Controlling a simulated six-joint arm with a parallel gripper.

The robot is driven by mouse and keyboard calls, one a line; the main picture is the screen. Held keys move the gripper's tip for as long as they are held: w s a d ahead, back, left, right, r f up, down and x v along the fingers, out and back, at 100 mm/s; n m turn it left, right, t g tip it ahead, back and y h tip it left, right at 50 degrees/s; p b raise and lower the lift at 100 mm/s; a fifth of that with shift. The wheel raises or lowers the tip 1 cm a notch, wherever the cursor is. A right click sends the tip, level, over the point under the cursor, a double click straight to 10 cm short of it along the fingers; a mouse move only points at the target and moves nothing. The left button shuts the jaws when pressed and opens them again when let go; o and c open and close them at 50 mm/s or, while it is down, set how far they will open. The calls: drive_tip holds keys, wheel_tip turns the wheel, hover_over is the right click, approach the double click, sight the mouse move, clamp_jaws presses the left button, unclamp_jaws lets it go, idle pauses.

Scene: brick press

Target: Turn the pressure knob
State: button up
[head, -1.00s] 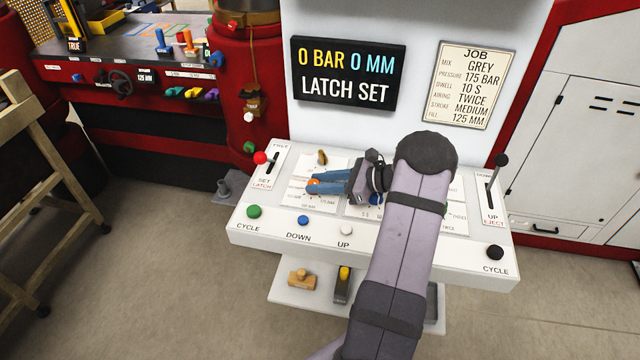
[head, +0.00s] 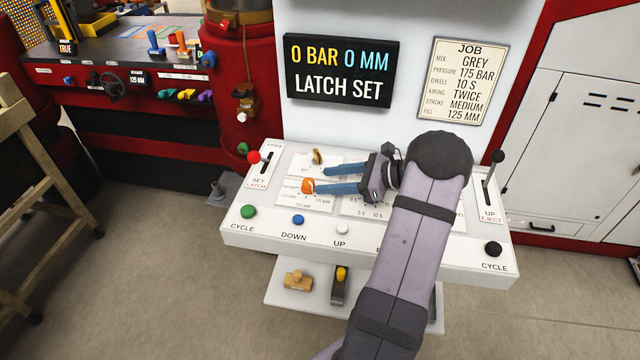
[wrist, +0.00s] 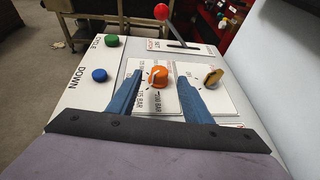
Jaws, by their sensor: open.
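The orange pressure knob (head: 308,186) sits on a white plate with BAR marks around it, on the left of the white console. In the wrist view the knob (wrist: 158,77) is between the two blue fingertips, with a gap on both sides. The marks 175 BAR and 200 BAR show on the near side of it. My gripper (head: 321,179) is open and empty, its fingers pointing left at the knob; it also shows in the wrist view (wrist: 160,85). In the head view the near fingertip overlaps the knob's edge. I cannot tell the knob's exact setting.
A tan knob (head: 317,156) stands just behind, beyond the far finger. A red-tipped lever (head: 254,157) and a green button (head: 248,211) are at the left. The display (head: 341,71) reads 0 BAR 0 MM, LATCH SET. The job card (head: 466,80) lists pressure 175 BAR.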

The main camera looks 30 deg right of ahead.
drive_tip(key=shift+v, duration=1.25)
drive_tip(key=a+n+g+p, duration=0.1)
drive_tip(key=a, duration=0.2)
drive_tip(key=a+r+n+g, duration=0.1)
drive_tip(key=a+n, duration=0.1)
drive_tip(key=a, duration=0.1)
drive_tip(key=a+r+n+g+p, duration=0.1)
drive_tip(key=a+g, duration=0.1)
drive_tip(key=a, duration=0.2)
drive_tip(key=shift+s+a+n+p, duration=0.1)
drive_tip(key=shift+s+n+p, duration=0.2)
drive_tip(key=shift+s+p, duration=0.1)
drive_tip(key=s+a+r+n+g+h+p, duration=0.3)
drive_tip(key=s+a+n+h+p, duration=0.15)
drive_tip(key=s+a+n, duration=0.6)
drive_tip(key=s+a+r+n+g+h+p, duration=0.35)
drive_tip(key=s+a+n+p, duration=0.35)
drive_tip(key=n, duration=0.6)
wheel_tip(320, 180, down, 43)
drive_tip(key=s+b, duration=0.1)
drive_tip(key=b, duration=4.3)
drive_tip(key=shift+d+b, duration=0.35)
drive_tip(key=shift+d, duration=0.05)
